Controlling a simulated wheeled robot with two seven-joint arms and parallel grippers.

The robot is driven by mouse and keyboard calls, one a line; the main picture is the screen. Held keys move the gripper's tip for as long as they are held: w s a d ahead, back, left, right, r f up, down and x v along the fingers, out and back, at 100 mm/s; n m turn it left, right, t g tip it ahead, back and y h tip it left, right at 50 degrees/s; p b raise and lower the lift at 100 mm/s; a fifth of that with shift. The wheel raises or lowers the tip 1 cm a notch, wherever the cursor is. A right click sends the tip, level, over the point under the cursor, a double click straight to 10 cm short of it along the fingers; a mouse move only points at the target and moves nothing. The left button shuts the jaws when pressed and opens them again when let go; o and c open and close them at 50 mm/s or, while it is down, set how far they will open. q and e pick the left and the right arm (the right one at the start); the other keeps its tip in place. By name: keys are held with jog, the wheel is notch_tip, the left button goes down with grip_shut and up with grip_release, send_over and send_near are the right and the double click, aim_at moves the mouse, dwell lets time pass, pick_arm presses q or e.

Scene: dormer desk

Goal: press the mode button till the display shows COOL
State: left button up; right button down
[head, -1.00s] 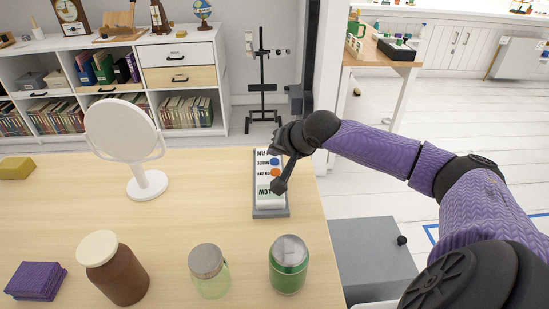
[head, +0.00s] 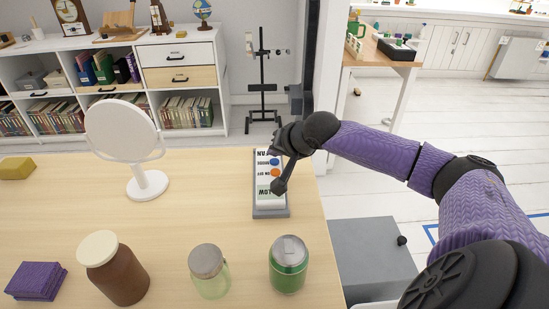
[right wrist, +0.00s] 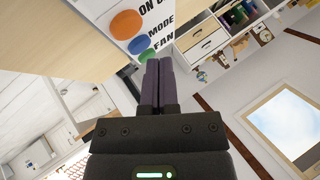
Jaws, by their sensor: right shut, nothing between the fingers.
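The control panel (head: 271,211) stands on the desk, its lettering upside down in the head view. It has a blue MODE button (head: 275,161) and an orange ON OFF button (head: 275,173). Its greenish display (head: 264,189) is partly covered by a dark part of my arm, and I cannot read its word for sure. In the right wrist view the blue MODE button (right wrist: 139,44) lies between the orange button (right wrist: 126,24) and a green FAN button (right wrist: 146,55). My right gripper (right wrist: 153,62) is shut and empty, its tips beside the green button; contact cannot be told. My left gripper is out of view.
A white round mirror (head: 120,130) stands left of the panel. The desk between mirror and panel is clear.

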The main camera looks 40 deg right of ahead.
jog(key=shift+f, duration=0.3)
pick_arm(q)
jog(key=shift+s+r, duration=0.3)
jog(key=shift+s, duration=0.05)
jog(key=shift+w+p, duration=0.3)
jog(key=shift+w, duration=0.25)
pick_arm(e)
jog(key=shift+f, duration=0.4)
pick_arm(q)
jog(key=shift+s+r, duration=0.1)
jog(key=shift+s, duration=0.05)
pick_arm(e)
jog(key=shift+r+p, duration=0.3)
jog(key=shift+p, duration=0.1)
jog(key=shift+r+p, duration=0.55)
jog(key=shift+p, duration=0.25)
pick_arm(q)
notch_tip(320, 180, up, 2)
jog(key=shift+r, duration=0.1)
